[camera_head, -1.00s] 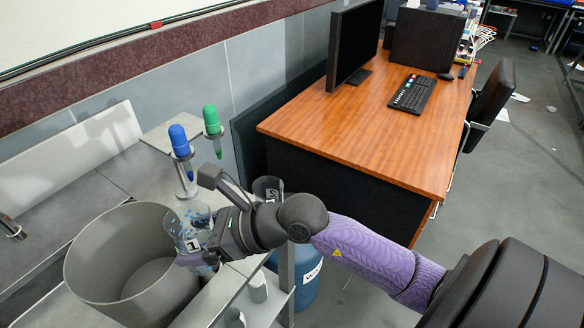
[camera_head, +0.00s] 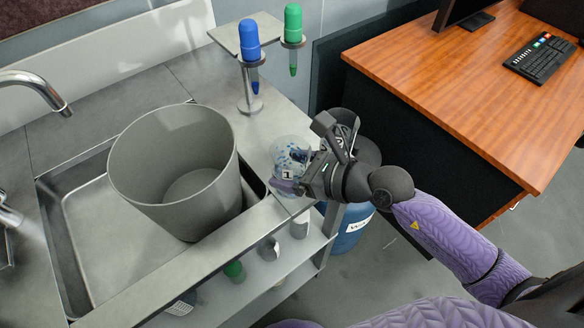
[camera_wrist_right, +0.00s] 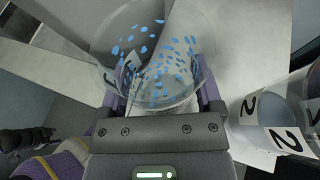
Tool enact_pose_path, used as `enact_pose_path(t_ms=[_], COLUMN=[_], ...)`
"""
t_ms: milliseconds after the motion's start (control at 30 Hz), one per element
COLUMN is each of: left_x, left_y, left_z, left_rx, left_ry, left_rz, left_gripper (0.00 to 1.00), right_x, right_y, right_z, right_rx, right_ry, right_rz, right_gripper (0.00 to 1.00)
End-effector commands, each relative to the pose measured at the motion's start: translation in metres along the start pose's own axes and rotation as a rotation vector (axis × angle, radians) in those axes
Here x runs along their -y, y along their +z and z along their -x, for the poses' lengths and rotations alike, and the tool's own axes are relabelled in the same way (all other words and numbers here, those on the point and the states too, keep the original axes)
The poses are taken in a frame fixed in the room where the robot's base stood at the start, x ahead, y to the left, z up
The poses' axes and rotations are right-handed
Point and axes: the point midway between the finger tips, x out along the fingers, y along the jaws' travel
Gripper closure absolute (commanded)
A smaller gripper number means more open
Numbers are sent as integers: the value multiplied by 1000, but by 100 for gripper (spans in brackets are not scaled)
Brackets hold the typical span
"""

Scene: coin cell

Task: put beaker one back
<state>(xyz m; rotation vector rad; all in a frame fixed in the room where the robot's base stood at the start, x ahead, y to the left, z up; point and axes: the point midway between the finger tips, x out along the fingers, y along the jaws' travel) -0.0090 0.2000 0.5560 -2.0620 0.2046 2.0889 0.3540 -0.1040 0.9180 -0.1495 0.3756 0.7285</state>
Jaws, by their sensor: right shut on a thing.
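Beaker one (camera_head: 291,152) is a clear beaker with blue specks and a "1" label. It is beside the sink, close to the counter's right edge in the head view. My right gripper (camera_head: 288,182) is shut on it, and the fingers lie along its sides in the right wrist view (camera_wrist_right: 158,95). The beaker (camera_wrist_right: 155,45) looks upright in the head view. I cannot tell whether its base touches the counter. Beaker two (camera_wrist_right: 270,125), with "2" labels, stands to the right in the wrist view. My left gripper is not in view.
A large grey bin (camera_head: 178,175) stands in the sink (camera_head: 75,225), left of the gripper. A stand (camera_head: 248,100) holds a blue-capped dropper (camera_head: 250,42) and a green-capped dropper (camera_head: 293,25) behind. A blue container (camera_head: 352,232) is below right; a wooden desk (camera_head: 440,95) is further right.

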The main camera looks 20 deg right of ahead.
Motion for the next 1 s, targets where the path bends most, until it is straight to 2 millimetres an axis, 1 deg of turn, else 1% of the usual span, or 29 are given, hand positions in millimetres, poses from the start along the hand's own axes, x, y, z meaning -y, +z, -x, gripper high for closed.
enact_pose_path(t_ms=[133, 167, 200, 233, 567, 667, 767, 1000], left_x=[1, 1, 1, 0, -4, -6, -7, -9], left_y=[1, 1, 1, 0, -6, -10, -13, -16], left_z=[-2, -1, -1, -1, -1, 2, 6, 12], left_rx=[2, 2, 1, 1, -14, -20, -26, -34], left_ry=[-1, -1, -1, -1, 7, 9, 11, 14], left_rz=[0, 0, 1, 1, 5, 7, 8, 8], left_gripper=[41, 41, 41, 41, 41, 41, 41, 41], right_x=[0, 0, 0, 0, 0, 0, 0, 0], right_y=[-3, -2, -2, -2, -1, 1, 1, -1], right_z=[-1, -1, -1, -1, 0, 5, 23, 79], right_rx=[-1, -1, 0, 0, 0, -1, -4, -9], right_ry=[0, 0, 0, 0, 0, -1, -1, 1], right_rz=[0, 0, 0, 0, 0, 0, 0, -1], right_gripper=[79, 10, 2, 0, 0, 0, 0, 0])
